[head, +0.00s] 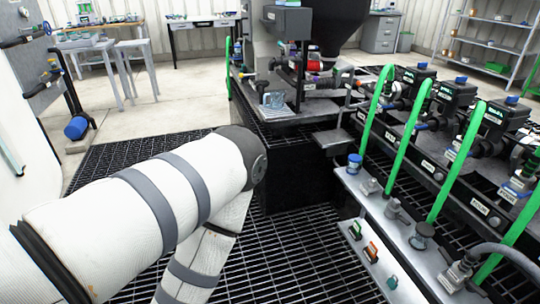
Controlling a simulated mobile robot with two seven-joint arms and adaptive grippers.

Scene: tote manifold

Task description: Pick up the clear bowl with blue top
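A small container with a blue top (354,163) stands upright at the far left end of a grey ledge (385,215), in front of the green-hosed manifold. It looks like the clear bowl with blue top, but it is too small to tell its body clearly. My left arm comes in from the left, bends at the elbow and runs down out of the bottom edge. Its gripper is out of the picture. My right arm and gripper do not show.
Black floor grating (310,255) lies open between my arm and the ledge. A black machine base (295,165) stands behind.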

